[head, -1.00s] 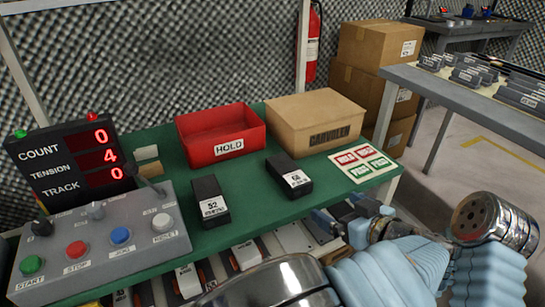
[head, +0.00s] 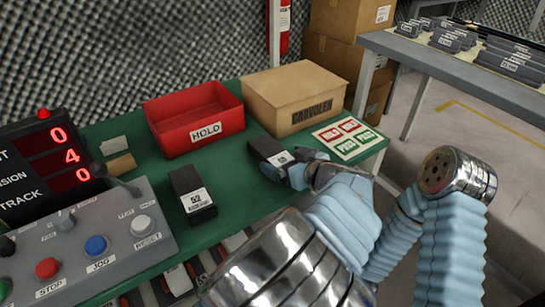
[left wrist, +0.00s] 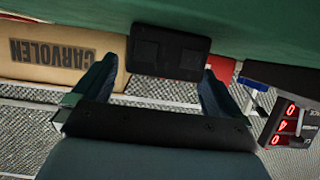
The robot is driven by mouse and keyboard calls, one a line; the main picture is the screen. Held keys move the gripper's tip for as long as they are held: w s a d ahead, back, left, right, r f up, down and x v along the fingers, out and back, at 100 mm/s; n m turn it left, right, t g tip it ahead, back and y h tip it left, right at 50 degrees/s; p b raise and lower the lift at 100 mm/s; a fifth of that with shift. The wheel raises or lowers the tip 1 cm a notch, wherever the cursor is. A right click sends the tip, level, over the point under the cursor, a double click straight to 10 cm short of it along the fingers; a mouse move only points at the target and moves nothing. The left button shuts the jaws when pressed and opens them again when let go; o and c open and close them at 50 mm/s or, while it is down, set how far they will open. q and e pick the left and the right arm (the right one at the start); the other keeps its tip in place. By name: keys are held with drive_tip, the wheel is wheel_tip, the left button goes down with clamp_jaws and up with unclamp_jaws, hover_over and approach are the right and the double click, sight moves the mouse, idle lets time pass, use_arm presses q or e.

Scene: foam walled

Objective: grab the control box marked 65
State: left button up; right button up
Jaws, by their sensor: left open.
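Two black control boxes with white labels lie on the green table. One control box (head: 193,193) lies left, in front of the red bin; its label seems to read 52. The other control box (head: 264,151) lies right, in front of the cardboard box; its label is partly covered and its number is too small to read surely. My left gripper (head: 302,168) is at this right box's near end. In the left wrist view my left gripper (left wrist: 160,86) is open, with a dark box (left wrist: 170,50) centred between and just beyond its fingertips. My right gripper is not seen.
A red HOLD bin (head: 195,118) and a CARVOLEN cardboard box (head: 292,98) stand behind the control boxes. A red and green label sheet (head: 347,138) lies right. A button panel (head: 85,243) and a red-digit display (head: 45,165) are at left.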

sight(279, 157)
use_arm(q)
drive_tip(key=x, duration=0.4)
drive_tip(key=shift+c, duration=0.2)
drive_tip(key=c, duration=1.3)
drive_tip(key=shift+o, duration=0.2)
drive_tip(key=shift+r, duration=0.1)
